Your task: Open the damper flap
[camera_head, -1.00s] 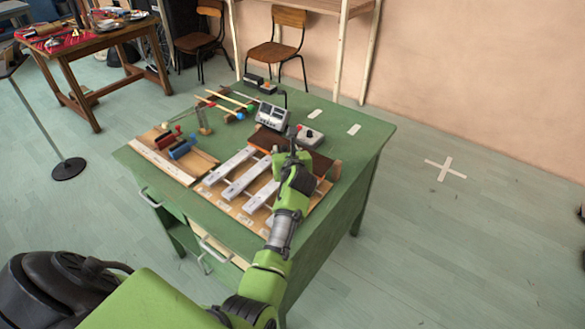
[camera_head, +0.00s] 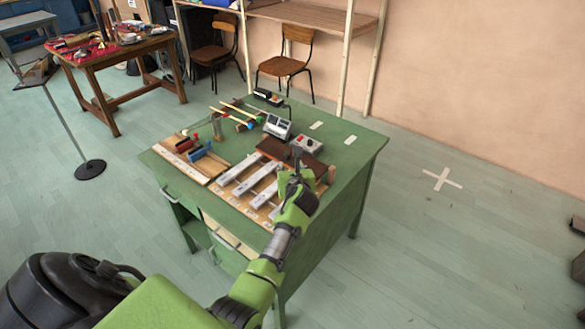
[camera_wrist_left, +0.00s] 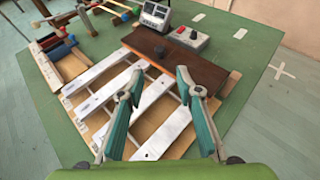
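The damper flap appears to be the dark brown board (camera_wrist_left: 201,70) lying across the far ends of several pale metal bars (camera_wrist_left: 105,70). It lies flat, with a small dark knob (camera_wrist_left: 160,52) on it. In the head view the brown board (camera_head: 271,147) is partly hidden behind my left gripper (camera_head: 297,158). In the left wrist view my left gripper (camera_wrist_left: 160,78) is open, its two fingers apart with nothing between them. It is above the bars, just on the near side of the board. I cannot tell its exact height. My right gripper is not in view.
On the green desk (camera_head: 350,160) stand a grey device (camera_head: 277,126) and a small control box (camera_head: 306,145) behind the board. A wooden tray (camera_head: 180,146) with red and blue rollers lies to the left. Mallets (camera_head: 232,115) lie at the back. Open floor lies right of the desk.

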